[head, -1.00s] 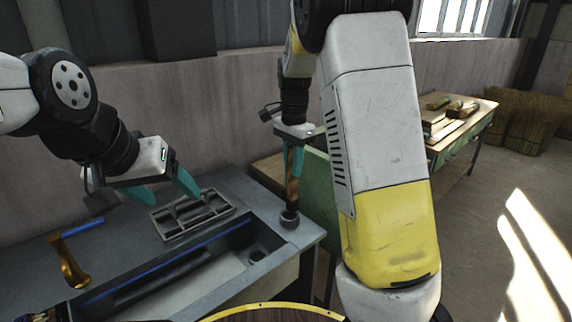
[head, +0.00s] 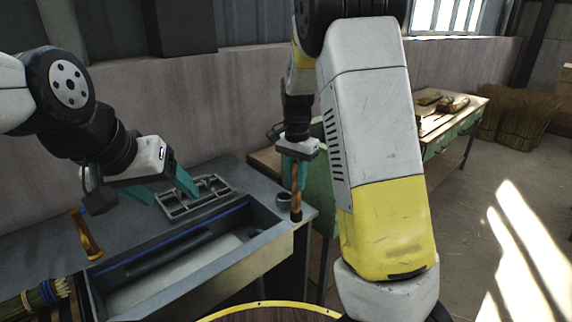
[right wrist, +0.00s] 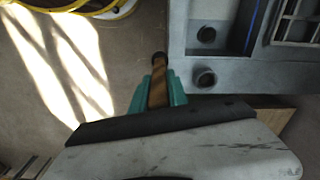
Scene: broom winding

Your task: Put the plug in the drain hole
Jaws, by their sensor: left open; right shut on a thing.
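The plug (head: 296,200) is a brown stick with a dark tip, held upright in the head view by my right gripper (head: 295,178). In the right wrist view the plug (right wrist: 158,82) shows between the teal fingers (right wrist: 158,92), its dark tip off the bench's edge. My left gripper (head: 168,190) is open and empty above the bench, left of the metal rack.
A dark round cup (head: 284,199) stands on the bench corner beside the plug. A metal rack (head: 196,196) lies behind the basin (head: 250,257). An orange-brown handled tool (head: 87,238) and a bundle of sticks (head: 42,294) are at left. A green table (head: 455,125) stands at right.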

